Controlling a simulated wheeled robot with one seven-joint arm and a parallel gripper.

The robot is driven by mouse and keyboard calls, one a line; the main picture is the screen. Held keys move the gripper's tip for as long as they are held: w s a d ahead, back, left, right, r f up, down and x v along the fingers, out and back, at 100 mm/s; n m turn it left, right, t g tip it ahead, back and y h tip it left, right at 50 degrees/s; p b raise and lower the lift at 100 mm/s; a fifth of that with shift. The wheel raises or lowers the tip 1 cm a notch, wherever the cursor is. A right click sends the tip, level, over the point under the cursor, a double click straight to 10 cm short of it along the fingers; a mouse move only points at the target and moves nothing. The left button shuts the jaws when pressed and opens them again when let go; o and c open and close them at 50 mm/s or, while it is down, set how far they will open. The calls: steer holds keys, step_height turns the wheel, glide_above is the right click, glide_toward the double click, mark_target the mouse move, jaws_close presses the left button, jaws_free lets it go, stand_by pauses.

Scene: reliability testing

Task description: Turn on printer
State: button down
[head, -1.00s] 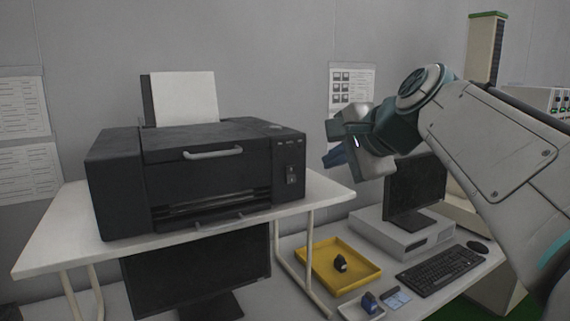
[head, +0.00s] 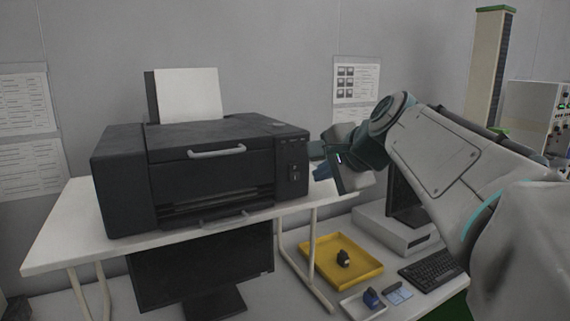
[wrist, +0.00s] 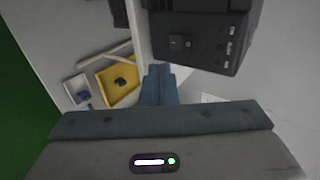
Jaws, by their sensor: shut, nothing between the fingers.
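The black printer (head: 215,175) stands on a raised white shelf at the left of the head view, with white paper (head: 190,95) upright in its back. A small switch (head: 295,173) sits on the right end of its front panel, below a row of small buttons. In the wrist view the switch (wrist: 181,42) shows on the dark panel above my fingers. My gripper (head: 316,160) is just right of the printer's front right corner, apart from the switch as far as I can tell. In the wrist view its blue fingers (wrist: 159,80) are together and empty.
The white shelf (head: 60,235) holds the printer above a lower desk. On the desk are a yellow tray (head: 318,270) with a small dark object, a small white tray (head: 350,306), a keyboard (head: 428,268) and monitors. A wall stands behind.

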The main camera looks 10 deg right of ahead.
mark_target(295, 180)
steer(key=x, duration=0.2)
steer(key=r+p+x, duration=0.1)
steer(key=x, duration=0.2)
steer(key=w+x, duration=0.1)
steer(key=x, duration=0.2)
steer(key=shift+w+a+r+p, duration=0.15)
steer(key=shift+a+r+p, duration=0.05)
steer(key=shift+p, duration=0.15)
steer(key=shift+f, duration=0.1)
